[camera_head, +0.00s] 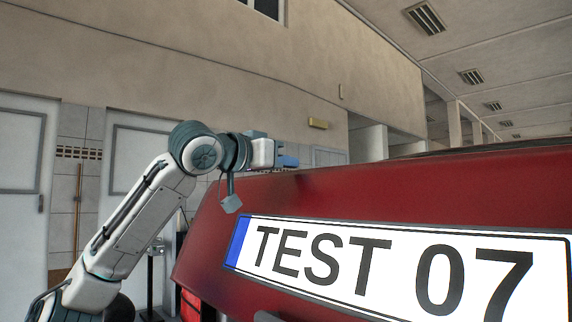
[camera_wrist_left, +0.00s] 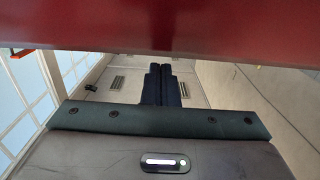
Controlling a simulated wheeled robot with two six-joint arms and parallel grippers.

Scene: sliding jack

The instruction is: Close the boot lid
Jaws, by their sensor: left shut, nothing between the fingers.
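The red boot lid (camera_head: 330,192) fills the lower right of the head view, tilted, with a white plate (camera_head: 390,262) reading "TEST 07" on it. My left gripper (camera_head: 288,161) is at the lid's upper left edge, its fingers shut and empty. I cannot tell whether they touch the lid. In the left wrist view the dark fingers (camera_wrist_left: 161,72) lie together, and the red lid (camera_wrist_left: 160,28) crosses the top of the picture, hiding what is beyond. The lid's latch side and the boot opening are not visible. My right gripper is not in view.
A red car light (camera_head: 190,304) shows below the lid's left end. A broom handle (camera_head: 77,215) leans by the wall at left, between pale doors (camera_head: 24,150). A thin dark stand (camera_head: 150,280) is behind my left arm. Above the lid the space looks clear.

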